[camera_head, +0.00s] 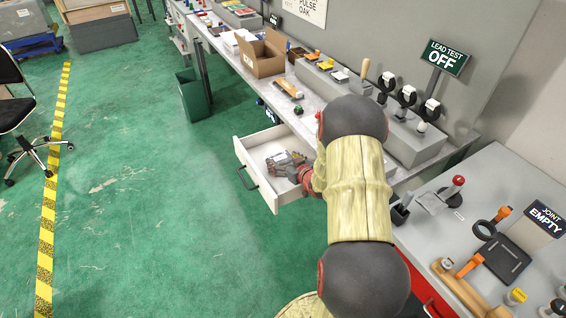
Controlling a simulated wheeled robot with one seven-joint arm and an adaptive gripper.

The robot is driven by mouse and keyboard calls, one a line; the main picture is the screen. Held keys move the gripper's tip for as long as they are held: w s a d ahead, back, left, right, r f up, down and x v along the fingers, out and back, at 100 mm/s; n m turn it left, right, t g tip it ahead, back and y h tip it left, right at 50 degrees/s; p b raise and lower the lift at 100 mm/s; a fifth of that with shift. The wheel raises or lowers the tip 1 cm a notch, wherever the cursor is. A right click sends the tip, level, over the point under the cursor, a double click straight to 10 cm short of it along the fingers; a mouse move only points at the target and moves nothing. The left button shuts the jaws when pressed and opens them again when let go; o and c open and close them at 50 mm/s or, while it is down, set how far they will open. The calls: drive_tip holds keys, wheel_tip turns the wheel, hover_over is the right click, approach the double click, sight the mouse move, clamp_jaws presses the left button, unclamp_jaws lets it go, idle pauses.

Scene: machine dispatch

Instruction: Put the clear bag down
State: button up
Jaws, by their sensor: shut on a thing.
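My gripper (277,161) is at the end of my arm, over the open white drawer (297,205) below the bench. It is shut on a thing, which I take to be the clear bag. The bag's outline is too small and see-through to make out against the drawer's pale floor. I cannot tell whether it touches the drawer floor. My arm hides the right part of the drawer.
The workbench (236,62) runs along the wall, with an open cardboard box (262,60) and a wooden-handled tool (288,90) on it. A green bin (193,95) stands on the floor. A grey table (450,225) with fixtures is at right.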

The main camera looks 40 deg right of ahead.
drive_tip(key=shift+r, duration=0.15)
drive_tip(key=shift+f, duration=0.4)
drive_tip(key=shift+f+b, duration=0.25)
drive_tip(key=shift+b, duration=0.15)
drive_tip(key=o, duration=1.2)
drive_tip(key=shift+c, duration=0.2)
